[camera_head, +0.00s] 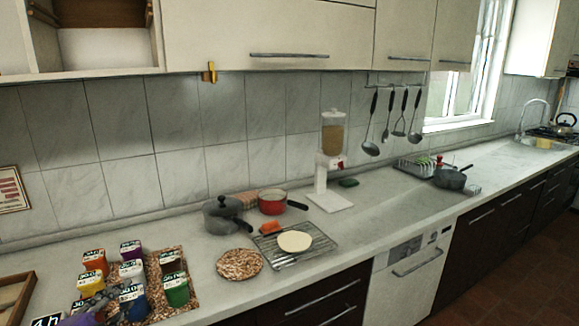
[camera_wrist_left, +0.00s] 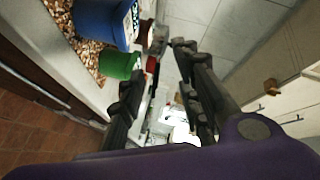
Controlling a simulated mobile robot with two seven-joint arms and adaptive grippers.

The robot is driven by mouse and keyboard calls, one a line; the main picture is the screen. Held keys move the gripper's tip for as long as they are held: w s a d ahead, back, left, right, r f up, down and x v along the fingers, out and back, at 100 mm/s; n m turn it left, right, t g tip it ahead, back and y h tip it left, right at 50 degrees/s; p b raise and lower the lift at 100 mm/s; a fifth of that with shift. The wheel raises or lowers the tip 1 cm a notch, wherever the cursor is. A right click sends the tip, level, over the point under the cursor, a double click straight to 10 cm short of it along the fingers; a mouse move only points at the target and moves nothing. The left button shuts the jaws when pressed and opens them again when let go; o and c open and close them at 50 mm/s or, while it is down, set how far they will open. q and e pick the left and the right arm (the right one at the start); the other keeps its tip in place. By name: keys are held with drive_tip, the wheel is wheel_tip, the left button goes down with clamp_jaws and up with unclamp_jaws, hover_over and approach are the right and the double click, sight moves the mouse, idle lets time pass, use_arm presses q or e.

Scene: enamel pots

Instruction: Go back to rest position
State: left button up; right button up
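My left gripper (camera_wrist_left: 171,46) shows in the left wrist view as two dark fingers held apart, with nothing seen between them. Orange (camera_head: 95,262), yellow (camera_head: 90,284) and purple (camera_head: 131,250) pots stand behind. My right gripper is out of view.
A wooden tray (camera_head: 24,287) lies at the far left. A grey pot (camera_head: 224,216), a red saucepan (camera_head: 272,202), a wire rack (camera_head: 318,244) and a food dispenser (camera_head: 333,145) stand further right. Cabinets hang above. The counter's right-hand stretch has free room.

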use_arm(q)
drive_tip(key=s+d+f+n+g, duration=0.1)
drive_tip(key=s+d+f+n, duration=0.2)
drive_tip(key=s+f, duration=0.3)
drive_tip(key=s+d+f+n+g+y, duration=0.1)
drive_tip(key=s+d+f+n+g, duration=0.15)
drive_tip(key=s+f, duration=0.35)
drive_tip(key=s+d+f+n+g, duration=0.1)
drive_tip(key=s+d+f+n, duration=0.2)
drive_tip(key=f, duration=0.5)
drive_tip(key=s+d+f+n+g, duration=0.1)
drive_tip(key=s+d+f, duration=0.4)
drive_tip(key=s, duration=0.5)
drive_tip(key=s+d+f+n+g, duration=0.2)
drive_tip(key=s+d+f+n, duration=0.2)
drive_tip(key=s, duration=0.6)
drive_tip(key=d+f, duration=0.1)
drive_tip(key=d, duration=0.1)
drive_tip(key=shift+d, duration=0.35)
